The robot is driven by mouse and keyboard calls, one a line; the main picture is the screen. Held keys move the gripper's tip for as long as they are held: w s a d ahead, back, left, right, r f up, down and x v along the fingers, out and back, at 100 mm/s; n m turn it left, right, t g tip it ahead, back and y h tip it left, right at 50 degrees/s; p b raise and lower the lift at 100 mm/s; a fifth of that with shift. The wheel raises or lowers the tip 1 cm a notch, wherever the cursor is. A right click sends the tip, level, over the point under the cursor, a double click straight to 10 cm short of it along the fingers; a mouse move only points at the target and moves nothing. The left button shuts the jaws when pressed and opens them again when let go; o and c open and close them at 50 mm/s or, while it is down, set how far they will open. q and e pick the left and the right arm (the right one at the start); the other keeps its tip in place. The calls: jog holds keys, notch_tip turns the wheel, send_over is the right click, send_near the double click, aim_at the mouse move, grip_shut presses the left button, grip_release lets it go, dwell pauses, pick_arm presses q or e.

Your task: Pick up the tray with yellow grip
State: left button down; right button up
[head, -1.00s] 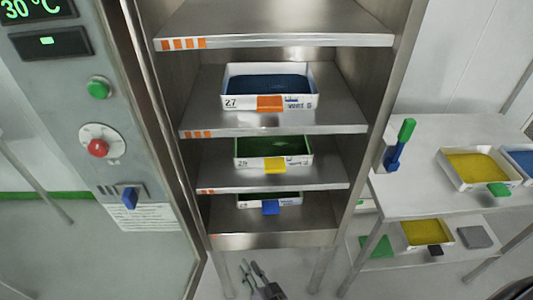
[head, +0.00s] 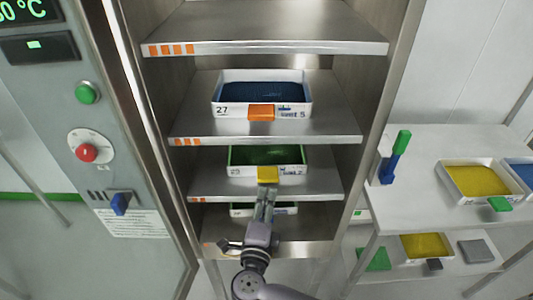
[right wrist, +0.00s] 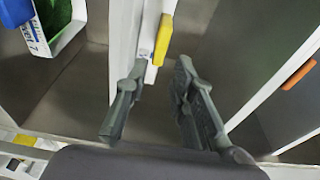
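The tray with yellow grip is a white tray with green contents (head: 240,170), on the third shelf down of the steel cabinet. Its yellow grip (head: 268,174) sticks out at the front and also shows in the right wrist view (right wrist: 165,40). My right gripper (head: 265,192) is just in front of and below the grip in the head view. In the right wrist view its two fingers (right wrist: 158,88) are apart with nothing between them, and the yellow grip lies just beyond the tips. My left gripper is not in view.
A blue-filled tray with an orange grip (head: 262,112) stands one shelf above. A lower tray (head: 242,210) is partly hidden behind my right gripper. The cabinet's control panel (head: 75,100) is at left. A side table (head: 430,215) with yellow-filled trays is at right.

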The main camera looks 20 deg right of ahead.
aim_at(270, 181)
jog(key=x, duration=0.4)
jog(key=shift+p, duration=0.3)
jog(key=p+x, duration=0.1)
jog(key=x, duration=0.3)
jog(key=shift+w+a, duration=0.1)
jog(key=shift+w, duration=0.05)
jog(key=shift+w+d+f+p, duration=0.1)
jog(key=shift+w+d+p, duration=0.2)
jog(key=shift+w, duration=0.1)
jog(key=shift+s+a, duration=0.1)
grip_shut()
